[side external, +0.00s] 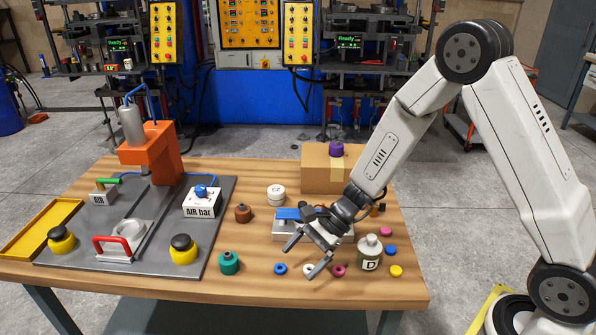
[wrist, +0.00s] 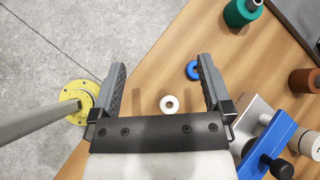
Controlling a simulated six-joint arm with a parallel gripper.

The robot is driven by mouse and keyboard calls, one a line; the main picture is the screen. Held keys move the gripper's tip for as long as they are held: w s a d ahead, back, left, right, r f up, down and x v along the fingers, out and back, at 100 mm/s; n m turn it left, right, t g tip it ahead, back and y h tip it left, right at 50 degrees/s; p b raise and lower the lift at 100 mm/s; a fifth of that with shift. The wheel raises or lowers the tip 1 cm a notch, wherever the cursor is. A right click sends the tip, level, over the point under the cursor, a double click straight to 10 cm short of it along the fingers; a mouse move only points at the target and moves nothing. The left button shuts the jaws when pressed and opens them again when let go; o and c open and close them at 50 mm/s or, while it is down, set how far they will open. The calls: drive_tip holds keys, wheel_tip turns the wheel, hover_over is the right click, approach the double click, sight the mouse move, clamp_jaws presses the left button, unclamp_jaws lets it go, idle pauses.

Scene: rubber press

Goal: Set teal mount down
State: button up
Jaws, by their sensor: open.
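The teal mount (side external: 229,263) stands upright on the wooden table, just right of the grey press plate near the front edge. It also shows at the top right of the wrist view (wrist: 241,12), beyond my fingertips and apart from them. My gripper (side external: 304,261) is open and empty above the table, to the right of the teal mount. In the wrist view its two fingers (wrist: 162,68) are spread wide, with a white ring (wrist: 169,104) on the table below between them. A blue ring (wrist: 193,70) shows next to the right finger, partly hidden by it.
A brown mount (side external: 243,214) stands behind the teal one. A bottle marked D (side external: 369,253) and several coloured rings lie to the right. The press plate (side external: 75,252) fills the left; a cardboard box (side external: 311,173) stands behind.

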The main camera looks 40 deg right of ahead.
drive_tip(key=s+d+r+n+h, duration=0.6)
drive_tip(key=s+d+n+h, duration=0.3)
drive_tip(key=n, duration=0.8)
drive_tip(key=shift+s+d+h, duration=0.3)
drive_tip(key=shift+s+d, duration=0.45)
drive_tip(key=shift+s, duration=0.4)
